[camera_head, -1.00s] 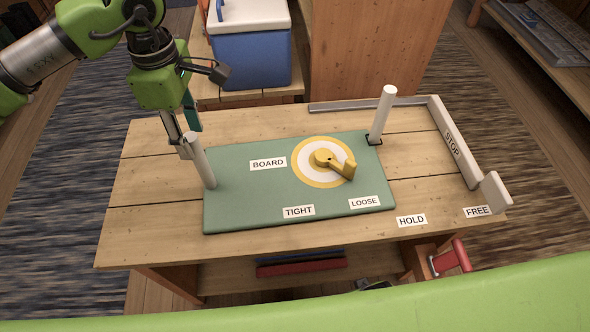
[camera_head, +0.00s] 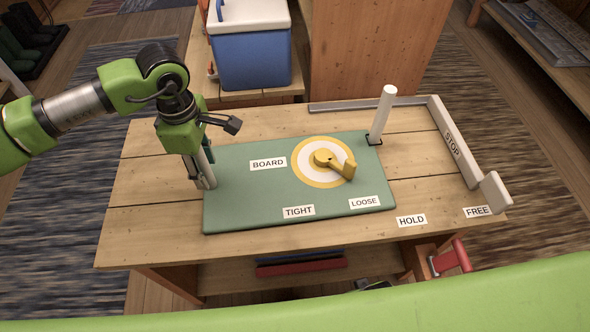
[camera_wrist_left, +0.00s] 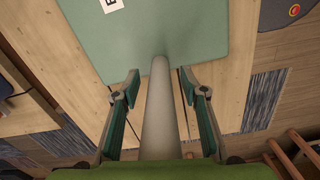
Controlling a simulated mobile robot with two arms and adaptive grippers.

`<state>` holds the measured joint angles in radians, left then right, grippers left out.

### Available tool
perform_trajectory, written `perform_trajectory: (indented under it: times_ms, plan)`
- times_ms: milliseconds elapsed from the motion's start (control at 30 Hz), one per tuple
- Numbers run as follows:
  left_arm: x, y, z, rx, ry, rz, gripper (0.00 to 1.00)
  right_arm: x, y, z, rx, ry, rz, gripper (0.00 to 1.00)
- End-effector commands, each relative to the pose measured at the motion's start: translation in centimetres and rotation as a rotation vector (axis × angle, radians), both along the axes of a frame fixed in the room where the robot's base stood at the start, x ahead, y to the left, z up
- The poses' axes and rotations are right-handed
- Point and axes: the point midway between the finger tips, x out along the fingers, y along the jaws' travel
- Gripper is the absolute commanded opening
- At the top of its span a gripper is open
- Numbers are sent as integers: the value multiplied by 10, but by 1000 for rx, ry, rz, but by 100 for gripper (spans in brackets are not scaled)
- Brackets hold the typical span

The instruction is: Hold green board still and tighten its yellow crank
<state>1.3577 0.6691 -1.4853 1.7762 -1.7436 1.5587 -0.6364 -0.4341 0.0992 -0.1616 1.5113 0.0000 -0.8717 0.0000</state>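The green board (camera_head: 240,205) lies flat on the wooden table, and its edge also shows in the left wrist view (camera_wrist_left: 190,40). The yellow crank (camera_head: 335,162) sits on a white disc with a yellow ring; its handle points toward the lower right, above the LOOSE label (camera_head: 364,202). The TIGHT label (camera_head: 298,211) is to the left of that. A white post stands at the board's left end, and another white post (camera_head: 382,115) at its right end. My left gripper (camera_wrist_left: 160,92) is open, its fingers on either side of the left post (camera_wrist_left: 160,115), with gaps visible. My right gripper is not in view.
A grey-white stop rail (camera_head: 455,145) marked STOP runs along the table's right side. HOLD (camera_head: 411,220) and FREE (camera_head: 478,211) labels lie near the front right. A blue cooler (camera_head: 250,60) stands behind the table. A red handle (camera_head: 452,257) shows below the front edge.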

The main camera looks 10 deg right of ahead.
Motion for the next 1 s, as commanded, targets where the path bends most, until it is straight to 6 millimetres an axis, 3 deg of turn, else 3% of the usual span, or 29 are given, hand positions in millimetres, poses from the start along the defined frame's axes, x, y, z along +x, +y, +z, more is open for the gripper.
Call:
perform_trajectory:
  times_ms: [200,367,1000]
  plan:
    - [0,0,0,0,0,0,40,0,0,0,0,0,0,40]
    - [0,0,0,0,0,0,0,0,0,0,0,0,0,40]
    - [0,-1,-3,-3,-1,0,0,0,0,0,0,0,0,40]
